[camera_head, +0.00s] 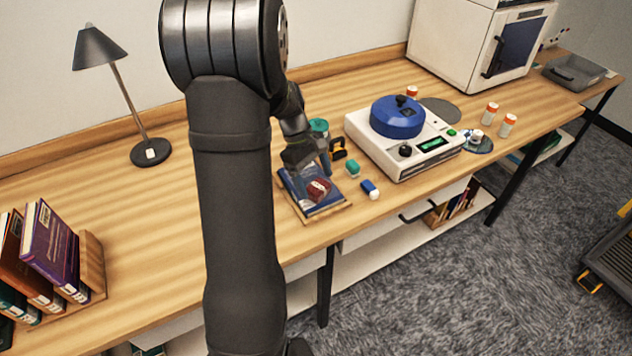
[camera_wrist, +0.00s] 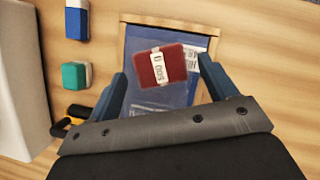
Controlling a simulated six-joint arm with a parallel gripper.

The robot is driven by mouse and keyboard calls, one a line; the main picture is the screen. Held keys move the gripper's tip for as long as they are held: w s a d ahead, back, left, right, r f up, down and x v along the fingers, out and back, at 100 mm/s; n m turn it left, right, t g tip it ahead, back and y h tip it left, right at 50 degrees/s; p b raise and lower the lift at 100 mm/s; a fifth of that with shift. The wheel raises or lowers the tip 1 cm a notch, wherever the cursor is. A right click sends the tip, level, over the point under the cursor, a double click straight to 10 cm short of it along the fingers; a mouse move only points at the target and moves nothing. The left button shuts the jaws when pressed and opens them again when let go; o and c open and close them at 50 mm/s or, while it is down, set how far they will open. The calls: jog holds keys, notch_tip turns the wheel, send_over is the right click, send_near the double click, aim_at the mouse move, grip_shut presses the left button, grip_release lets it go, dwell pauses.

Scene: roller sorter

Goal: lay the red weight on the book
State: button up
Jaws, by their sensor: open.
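The red weight (camera_wrist: 158,68), a block with a pale lettered band, lies on the blue book (camera_wrist: 178,95) in the wrist view. Both also show in the head view, the red weight (camera_head: 318,189) on the front part of the book (camera_head: 300,183). The book lies on a wooden board (camera_head: 335,213). My gripper (camera_wrist: 166,72) is open, with one finger on each side of the weight and visible gaps between them. In the head view my gripper (camera_head: 308,170) is just above the book; its fingertips are partly hidden there.
A teal block (camera_head: 352,169) and a blue-and-white block (camera_head: 370,189) stand right of the book. A white machine with a blue lid (camera_head: 397,118) is further right. A lamp (camera_head: 150,152) and upright books (camera_head: 50,250) are left. Clear table lies between.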

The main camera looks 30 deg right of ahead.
jog(key=v, duration=1)
jog(key=shift+r, duration=0.25)
jog(key=shift+w, duration=0.15)
jog(key=x, duration=1.2)
jog(key=shift+f, duration=0.2)
notch_tip(320, 180, up, 2)
jog(key=shift+a+r, duration=0.1)
jog(key=shift+r, duration=0.75)
jog(key=shift+f, duration=0.1)
